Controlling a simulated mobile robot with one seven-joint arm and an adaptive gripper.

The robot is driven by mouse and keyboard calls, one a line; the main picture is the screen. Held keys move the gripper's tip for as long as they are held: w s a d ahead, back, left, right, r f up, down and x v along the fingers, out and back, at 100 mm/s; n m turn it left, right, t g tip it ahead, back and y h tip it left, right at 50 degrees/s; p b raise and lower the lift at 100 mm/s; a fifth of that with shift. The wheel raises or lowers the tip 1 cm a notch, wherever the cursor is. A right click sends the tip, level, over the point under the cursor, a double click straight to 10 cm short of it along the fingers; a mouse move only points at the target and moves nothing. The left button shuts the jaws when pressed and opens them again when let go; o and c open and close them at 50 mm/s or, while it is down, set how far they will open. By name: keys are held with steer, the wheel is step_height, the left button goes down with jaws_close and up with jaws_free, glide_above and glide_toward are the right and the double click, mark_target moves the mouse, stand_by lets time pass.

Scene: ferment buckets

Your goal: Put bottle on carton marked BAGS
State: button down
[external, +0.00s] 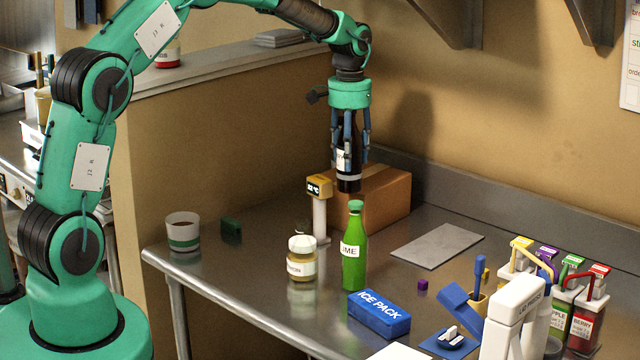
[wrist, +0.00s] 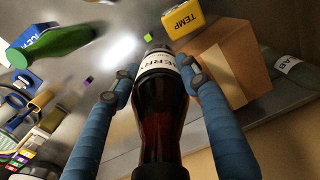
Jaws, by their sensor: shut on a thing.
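My gripper (external: 351,156) is shut on a dark bottle (external: 348,182) and holds it upright above the table. In the wrist view the bottle (wrist: 161,115) is dark red with a white label ending in "ERRY", between my blue fingers. A brown carton (external: 385,205) stands on the table by the back wall. In the external view the bottle's base overlaps the carton's left part. In the wrist view the carton (wrist: 222,65) lies right of the bottle. I cannot tell whether the bottle is over the carton's top or beside it. No BAGS marking is readable.
A yellow temperature display on a post (external: 319,205) stands just left of the carton. A green LIME bottle (external: 354,255) and a jar (external: 302,262) stand in front. A blue ice pack (external: 379,314) lies nearer. A grey flat plate (external: 437,245) lies right of the carton.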

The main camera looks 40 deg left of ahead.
steer(key=w+a+n+p, duration=0.3)
steer(key=w+a+n, duration=0.3)
steer(key=w+a, duration=0.2)
steer(key=shift+w+a+r+n, duration=0.3)
steer(key=shift+w+a+n, duration=0.1)
steer(key=shift+w, duration=0.15)
steer(key=shift+f, duration=1.5)
steer(key=shift+f, duration=0.15)
steer(key=c, duration=0.9)
jaws_free()
